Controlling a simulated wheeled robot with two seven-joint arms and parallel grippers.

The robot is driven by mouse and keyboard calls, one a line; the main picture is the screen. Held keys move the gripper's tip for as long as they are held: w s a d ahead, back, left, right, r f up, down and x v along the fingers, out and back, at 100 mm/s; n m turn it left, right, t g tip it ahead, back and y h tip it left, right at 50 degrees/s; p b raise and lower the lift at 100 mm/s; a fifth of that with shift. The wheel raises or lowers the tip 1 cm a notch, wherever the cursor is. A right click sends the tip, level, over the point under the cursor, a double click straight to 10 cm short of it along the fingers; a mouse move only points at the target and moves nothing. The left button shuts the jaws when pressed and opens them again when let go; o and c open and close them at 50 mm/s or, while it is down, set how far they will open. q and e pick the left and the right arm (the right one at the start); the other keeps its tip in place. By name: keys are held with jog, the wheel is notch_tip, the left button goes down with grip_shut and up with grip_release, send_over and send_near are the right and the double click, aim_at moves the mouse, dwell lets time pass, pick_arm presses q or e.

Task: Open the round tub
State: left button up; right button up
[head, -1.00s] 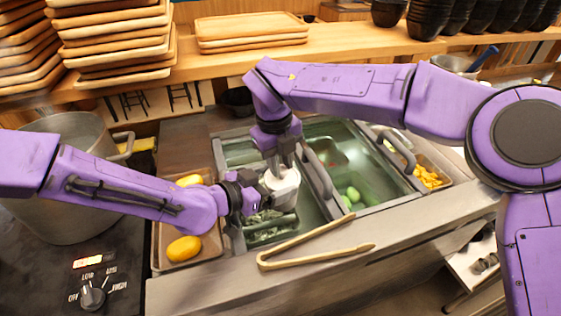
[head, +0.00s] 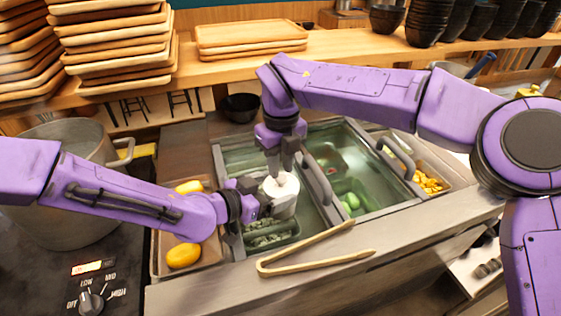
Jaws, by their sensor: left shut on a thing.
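The round tub (head: 283,203) is a small white cylinder above the left part of the sunken topping bins. My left gripper (head: 262,204) reaches it from the left and is shut on its side, holding it upright. My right gripper (head: 280,165) points down from above, with its fingers at the top of the tub. The tub's top is partly hidden by these fingers. I cannot tell whether they grip the lid or whether the lid is loose.
Wooden tongs (head: 310,250) lie on the counter's front edge. A tray (head: 160,262) with yellow items and a large pot (head: 60,205) stand to the left. A dark bowl (head: 240,107) sits behind the bins. Raised bin handles (head: 318,180) stand close to the right.

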aim_at(281, 176)
pick_arm(q)
jog(key=shift+w, duration=0.1)
jog(key=o, duration=1.2)
pick_arm(e)
notch_tip(281, 176, up, 12)
